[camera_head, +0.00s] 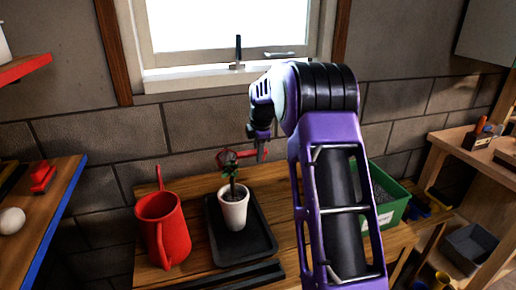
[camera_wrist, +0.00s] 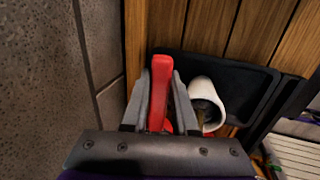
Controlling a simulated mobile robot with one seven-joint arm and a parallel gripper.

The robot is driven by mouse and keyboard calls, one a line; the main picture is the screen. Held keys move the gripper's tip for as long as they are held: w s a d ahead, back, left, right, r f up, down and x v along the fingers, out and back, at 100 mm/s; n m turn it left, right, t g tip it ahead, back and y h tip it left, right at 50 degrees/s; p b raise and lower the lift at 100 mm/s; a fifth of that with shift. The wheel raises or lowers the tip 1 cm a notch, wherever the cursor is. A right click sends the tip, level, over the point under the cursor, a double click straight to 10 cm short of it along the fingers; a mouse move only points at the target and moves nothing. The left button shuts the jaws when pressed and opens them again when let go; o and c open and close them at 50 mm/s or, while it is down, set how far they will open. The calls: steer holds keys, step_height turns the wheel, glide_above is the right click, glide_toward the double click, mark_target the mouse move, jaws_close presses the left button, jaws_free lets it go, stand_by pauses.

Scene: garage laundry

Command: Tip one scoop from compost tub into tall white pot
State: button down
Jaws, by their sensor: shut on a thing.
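My gripper (camera_head: 261,150) is shut on the red handle of a scoop (camera_head: 229,158), held above and slightly behind the white pot. In the wrist view the red handle (camera_wrist: 160,88) stands between the two grey fingers (camera_wrist: 163,100). The scoop's bowl is partly behind the plant in the head view, and I cannot tell its contents. The white pot (camera_head: 233,212) stands upright on a black tray and holds a small green plant; it also shows in the wrist view (camera_wrist: 203,90). The green compost tub (camera_head: 393,213) with dark fill is right of my arm, which partly hides it.
The black tray (camera_head: 258,239) lies on the wooden bench. A red watering can (camera_head: 163,230) stands left of it, close to the pot. The block wall and window sill (camera_head: 180,82) are close behind my gripper. Shelves stand at the right.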

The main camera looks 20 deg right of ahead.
steer(key=f+t+b, duration=0.3)
steer(key=t, duration=0.1)
steer(key=shift+s+f, duration=0.1)
steer(key=shift+s, duration=0.15)
steer(key=t+b, duration=0.1)
steer(key=b, duration=0.5)
steer(key=shift+s+f+t, duration=0.15)
steer(key=shift+t, duration=0.25)
steer(key=shift+s+d+t+b, duration=0.1)
steer(key=shift+t+b, duration=0.2)
steer(key=shift+b, duration=0.5)
steer(key=shift+s+r+t+b, duration=0.15)
steer(key=shift+s+r+t, duration=0.05)
steer(key=shift+t, duration=0.55)
steer(key=shift+s+r+t+b, duration=0.15)
steer(key=shift+r+t, duration=0.05)
steer(key=shift+t, duration=0.6)
steer(key=shift+s+r+t+b, duration=0.15)
steer(key=shift+s+r+t, duration=0.05)
steer(key=shift+t, duration=0.55)
